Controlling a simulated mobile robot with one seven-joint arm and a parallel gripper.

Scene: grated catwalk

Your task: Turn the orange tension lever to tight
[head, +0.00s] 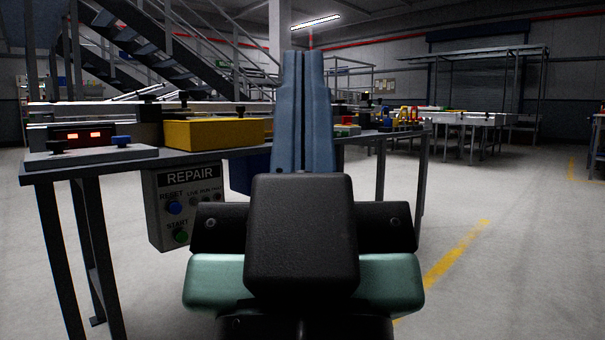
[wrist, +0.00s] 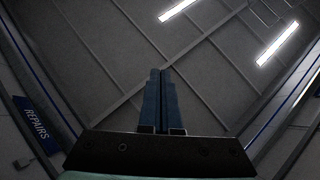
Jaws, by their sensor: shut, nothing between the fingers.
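My gripper (head: 304,62) points upward in the middle of the head view, its two blue fingers together with nothing between them. In the wrist view the shut fingers (wrist: 160,76) point toward the ceiling. I cannot make out an orange tension lever in either view. My gripper and wrist hide part of the workbench (head: 190,154) behind them. The gripper appears apart from everything on the bench.
On the bench are a yellow box (head: 213,134) and a grey unit with red displays (head: 82,135). A REPAIR control box (head: 184,208) hangs below its front edge. Red and yellow items (head: 405,116) lie farther right. Open floor (head: 510,240) spreads at right.

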